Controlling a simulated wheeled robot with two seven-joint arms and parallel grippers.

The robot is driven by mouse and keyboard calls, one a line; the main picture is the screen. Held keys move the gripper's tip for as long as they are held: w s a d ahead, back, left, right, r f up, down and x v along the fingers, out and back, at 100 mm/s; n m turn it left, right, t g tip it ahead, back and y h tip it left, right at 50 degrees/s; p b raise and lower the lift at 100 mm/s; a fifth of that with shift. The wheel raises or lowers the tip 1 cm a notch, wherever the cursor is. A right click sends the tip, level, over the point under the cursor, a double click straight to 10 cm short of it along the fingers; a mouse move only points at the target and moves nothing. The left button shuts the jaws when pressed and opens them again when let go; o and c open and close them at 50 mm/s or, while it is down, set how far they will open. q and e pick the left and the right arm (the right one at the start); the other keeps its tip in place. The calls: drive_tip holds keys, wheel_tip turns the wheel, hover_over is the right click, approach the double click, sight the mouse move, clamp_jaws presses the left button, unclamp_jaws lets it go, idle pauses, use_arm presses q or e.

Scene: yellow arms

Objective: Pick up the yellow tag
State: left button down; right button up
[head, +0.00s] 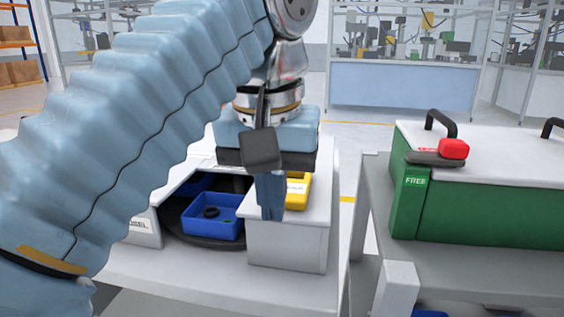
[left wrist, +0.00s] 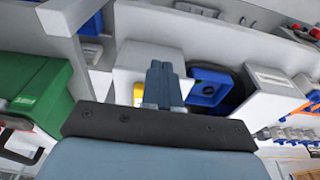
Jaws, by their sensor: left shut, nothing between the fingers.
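The yellow tag (head: 297,192) lies on top of a white block-like stand (head: 290,243), just behind and to the right of my left gripper's fingers in the head view. In the left wrist view a small part of the yellow tag (left wrist: 138,94) shows beside the fingers; the rest is hidden behind the gripper. My left gripper (head: 271,215) points down over the stand, its fingers shut and empty. Its fingers also show in the left wrist view (left wrist: 161,66). I cannot tell whether the fingertips touch the stand. My right gripper is not in view.
A blue bin (head: 212,222) with a dark ring inside sits on a dark round tray left of the stand. A green case (head: 480,205) with a white lid, black handles and a red part (head: 454,148) stands on a grey table at the right. A gap separates the two tables.

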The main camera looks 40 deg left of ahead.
sight(289, 183)
use_arm(q)
drive_tip(key=w+a, duration=0.2)
drive_tip(key=w, duration=0.1)
drive_tip(key=w+a, duration=0.1)
drive_tip(key=w, duration=0.1)
drive_tip(key=shift+w, duration=0.15)
drive_tip(key=w, duration=0.1)
drive_tip(key=w+a, duration=0.1)
drive_tip(key=w+a+p, duration=0.1)
drive_tip(key=w, duration=0.1)
drive_tip(key=shift+w+a+r, duration=0.1)
drive_tip(key=shift+a+r, duration=0.05)
drive_tip(key=shift+r, duration=0.05)
drive_tip(key=shift+w+a+f+b, duration=0.1)
drive_tip(key=shift+w+f+b, duration=0.05)
drive_tip(key=shift+f+b, duration=0.25)
drive_tip(key=shift+w+a+f+b, duration=0.15)
drive_tip(key=shift+f+b, duration=0.1)
drive_tip(key=shift+f, duration=0.25)
drive_tip(key=shift+d, duration=0.15)
drive_tip(key=shift+s+f, duration=0.1)
drive_tip(key=shift+f, duration=0.1)
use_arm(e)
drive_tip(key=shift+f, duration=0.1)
